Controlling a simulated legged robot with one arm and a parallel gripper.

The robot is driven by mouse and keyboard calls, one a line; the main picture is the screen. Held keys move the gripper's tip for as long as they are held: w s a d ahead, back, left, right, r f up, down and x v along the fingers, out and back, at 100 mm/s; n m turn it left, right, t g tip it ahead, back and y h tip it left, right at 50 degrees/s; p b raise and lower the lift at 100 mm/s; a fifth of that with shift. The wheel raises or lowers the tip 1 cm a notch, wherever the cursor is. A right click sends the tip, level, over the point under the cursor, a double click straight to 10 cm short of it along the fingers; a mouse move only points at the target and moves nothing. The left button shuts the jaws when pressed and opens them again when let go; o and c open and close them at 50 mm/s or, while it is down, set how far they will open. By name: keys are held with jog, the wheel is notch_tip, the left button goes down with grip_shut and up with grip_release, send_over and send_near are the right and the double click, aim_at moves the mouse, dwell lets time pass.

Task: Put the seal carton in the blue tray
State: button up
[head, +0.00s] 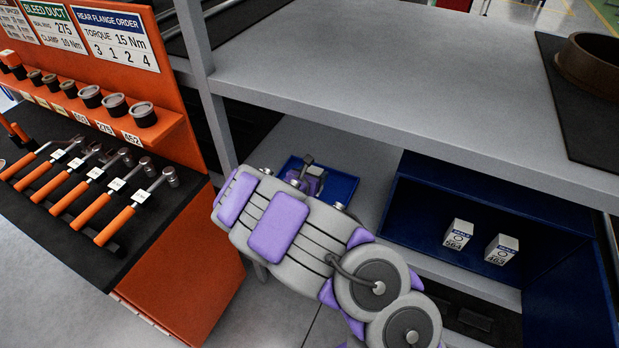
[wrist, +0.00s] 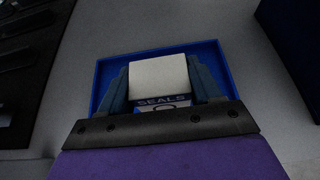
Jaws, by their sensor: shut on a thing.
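The blue tray (head: 338,185) lies on the shelf under the grey top, partly hidden behind my arm. In the wrist view the blue tray (wrist: 103,72) shows behind and around my gripper. My gripper (wrist: 162,84) is shut on the seal carton (wrist: 160,76), a white box with a dark "SEALS" band. The carton appears over the tray's area; I cannot tell whether it touches the tray floor. In the head view my gripper (head: 308,172) is at the tray, and the carton is hidden there.
A dark blue bin (head: 435,225) at right holds two white cartons, marked 564 (head: 458,234) and 463 (head: 501,250). The grey upper shelf (head: 400,80) hangs above the tray, with a post (head: 207,90) at left. An orange tool bench (head: 185,250) stands at far left.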

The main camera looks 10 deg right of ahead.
jog(key=shift+w+a+f, duration=0.1)
jog(key=shift+w+a, duration=0.1)
jog(key=shift+w, duration=0.3)
jog(key=shift+w+a+f, duration=0.1)
jog(key=shift+w+a, duration=0.1)
jog(key=shift+w, duration=0.3)
jog(key=shift+w+f, duration=0.1)
notch_tip(320, 180, down, 3)
jog(key=shift+f+b, duration=0.2)
jog(key=shift+b, duration=0.55)
jog(key=shift+r, duration=0.15)
jog(key=o, duration=1.1)
